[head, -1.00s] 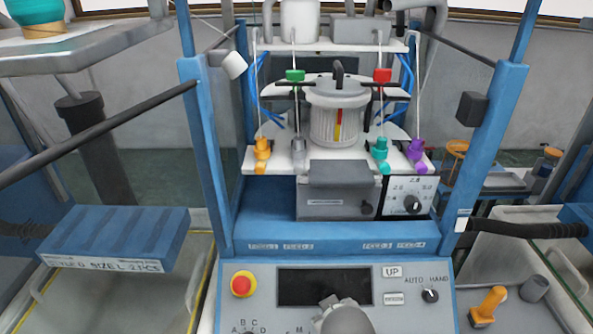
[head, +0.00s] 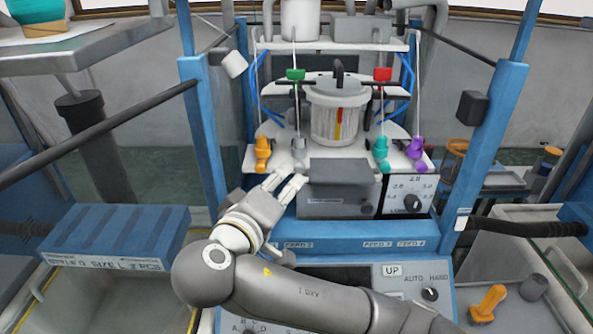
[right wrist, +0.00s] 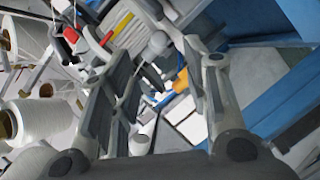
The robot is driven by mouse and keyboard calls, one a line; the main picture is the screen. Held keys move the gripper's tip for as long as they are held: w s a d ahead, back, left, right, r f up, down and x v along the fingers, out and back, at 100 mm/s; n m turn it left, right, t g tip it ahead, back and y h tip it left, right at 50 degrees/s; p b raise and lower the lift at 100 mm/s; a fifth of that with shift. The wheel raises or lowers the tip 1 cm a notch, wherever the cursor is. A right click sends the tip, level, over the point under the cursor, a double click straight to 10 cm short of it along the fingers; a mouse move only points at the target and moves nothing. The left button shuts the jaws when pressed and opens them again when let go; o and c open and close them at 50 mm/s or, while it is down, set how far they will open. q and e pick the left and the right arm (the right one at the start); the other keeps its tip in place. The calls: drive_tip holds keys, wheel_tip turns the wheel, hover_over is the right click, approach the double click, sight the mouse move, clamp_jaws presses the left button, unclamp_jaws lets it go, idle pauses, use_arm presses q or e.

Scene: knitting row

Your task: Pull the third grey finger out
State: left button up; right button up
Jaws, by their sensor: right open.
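In the head view, a row of coloured fingers stands along the front of the white plate (head: 255,158). From left to right they are an orange finger (head: 262,152), a grey finger (head: 299,150), a teal finger (head: 381,150) and a purple finger (head: 416,150). The only grey one is second from the left. My right gripper (head: 284,180) is open and empty, just below and in front of the grey finger, apart from it. In the right wrist view, a grey rounded knob (right wrist: 158,43) shows between the open jaws; it may be the grey finger. My left gripper is not in view.
A grey box (head: 338,185) stands just right of my right gripper, with a dial panel (head: 408,190) beside it. Blue posts (head: 200,140) frame the machine. A ribbed cylinder (head: 338,120) stands behind the fingers. White cones (right wrist: 40,118) show in the wrist view.

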sight(298, 169)
drive_tip(key=p+x, duration=0.3)
drive_tip(key=x, duration=0.5)
drive_tip(key=shift+w+d, duration=0.2)
drive_tip(key=shift+d, duration=0.05)
drive_tip(key=shift+w+f, duration=0.2)
drive_tip(key=shift+w, duration=0.15)
clamp_jaws()
